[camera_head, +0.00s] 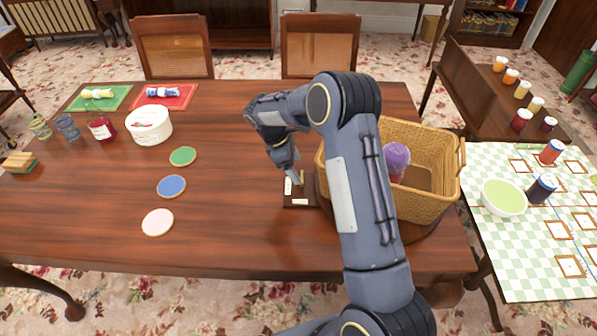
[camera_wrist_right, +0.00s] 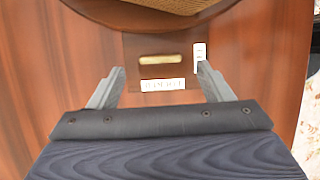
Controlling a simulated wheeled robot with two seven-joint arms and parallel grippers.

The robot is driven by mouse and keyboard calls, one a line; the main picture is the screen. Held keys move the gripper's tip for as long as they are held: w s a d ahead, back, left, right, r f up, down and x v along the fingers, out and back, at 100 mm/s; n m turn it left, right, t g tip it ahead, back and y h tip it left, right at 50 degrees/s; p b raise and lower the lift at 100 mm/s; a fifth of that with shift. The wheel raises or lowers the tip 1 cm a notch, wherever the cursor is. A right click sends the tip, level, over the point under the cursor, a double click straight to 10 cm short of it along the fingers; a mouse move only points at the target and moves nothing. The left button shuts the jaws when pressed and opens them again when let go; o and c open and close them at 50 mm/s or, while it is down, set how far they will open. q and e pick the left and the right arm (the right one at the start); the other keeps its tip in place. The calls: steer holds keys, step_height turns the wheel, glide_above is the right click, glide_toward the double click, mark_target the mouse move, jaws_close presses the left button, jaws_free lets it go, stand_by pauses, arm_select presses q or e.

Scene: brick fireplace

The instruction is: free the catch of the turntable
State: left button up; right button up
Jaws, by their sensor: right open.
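The turntable (camera_head: 412,232) is a round dark wooden disc under a wicker basket at the table's right end, partly hidden by my right arm. Its catch (camera_wrist_right: 163,59) shows in the right wrist view as a short pale brass-coloured bar lying crosswise on a dark wooden plate (camera_wrist_right: 140,48). One white label (camera_wrist_right: 163,85) lies below the bar and another (camera_wrist_right: 199,52) right of it; I cannot read them. My right gripper (camera_wrist_right: 162,72) is open and empty, its fingers on either side of the catch and apart from it. In the head view the gripper (camera_head: 294,176) is above the plate. My left gripper is out of view.
The wicker basket (camera_head: 440,150) holds a purple-topped item (camera_head: 396,158). A white tub (camera_head: 149,125) stands farther left. The front middle of the table is clear.

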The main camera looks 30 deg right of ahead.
steer(key=v, duration=0.4)
steer(key=shift+w+a+r, duration=0.1)
steer(key=shift+r, duration=0.15)
steer(key=s+a+r+m+t+y, duration=0.2)
steer(key=s+r+m+t+y, duration=0.3)
steer(key=s+r, duration=0.9)
steer(key=s+a+m+t+y, duration=0.1)
steer(key=s+a+m, duration=0.3)
steer(key=s, duration=0.7)
steer(key=shift+s+r+m, duration=0.15)
steer(key=shift+r+m, duration=0.05)
steer(key=shift+m, duration=0.5)
steer(key=s+a+m, duration=0.1)
steer(key=s, duration=0.1)
steer(key=s+a+f+m+t+y, duration=0.1)
steer(key=s, duration=0.1)
steer(key=s+a+f+m, duration=0.1)
steer(key=s, duration=0.1)
steer(key=shift+a+t+y, duration=0.3)
steer(key=shift+a+t, duration=0.1)
steer(key=shift+c, duration=0.2)
